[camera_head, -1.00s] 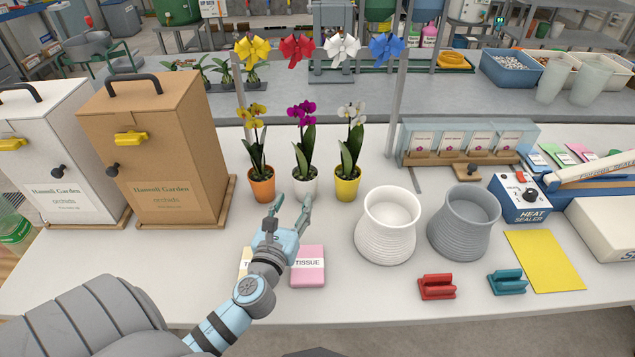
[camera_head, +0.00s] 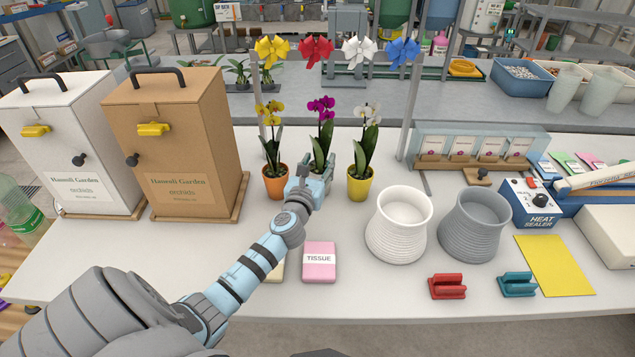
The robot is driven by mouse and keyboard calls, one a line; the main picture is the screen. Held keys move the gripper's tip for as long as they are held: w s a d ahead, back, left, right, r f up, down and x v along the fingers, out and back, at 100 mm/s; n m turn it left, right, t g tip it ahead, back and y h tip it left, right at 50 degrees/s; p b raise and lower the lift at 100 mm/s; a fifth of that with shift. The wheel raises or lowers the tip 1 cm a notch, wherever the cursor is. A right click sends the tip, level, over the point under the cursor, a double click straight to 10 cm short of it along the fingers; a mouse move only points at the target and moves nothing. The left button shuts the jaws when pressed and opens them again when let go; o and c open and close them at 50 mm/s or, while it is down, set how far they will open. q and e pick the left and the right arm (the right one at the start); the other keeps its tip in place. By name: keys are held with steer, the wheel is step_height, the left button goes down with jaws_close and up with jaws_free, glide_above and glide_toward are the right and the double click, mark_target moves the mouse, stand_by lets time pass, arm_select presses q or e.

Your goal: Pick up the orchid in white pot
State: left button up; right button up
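The orchid with magenta flowers (camera_head: 321,107) stands between two other orchids on the white table. Its white pot is almost wholly hidden behind my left gripper (camera_head: 316,172), which reaches up to it from the front. The fingers are at the pot, but I cannot see whether they are open around it or shut on it. The plant stands upright. My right gripper is out of view.
An orchid in an orange pot (camera_head: 276,187) stands close on the left, one in a yellow pot (camera_head: 360,187) close on the right. A white ribbed planter (camera_head: 398,230) and pink tissue pack (camera_head: 319,264) are nearer. Orchid boxes (camera_head: 180,185) stand left.

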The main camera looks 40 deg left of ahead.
arm_select(q)
steer(key=shift+w, duration=0.1)
jaws_close()
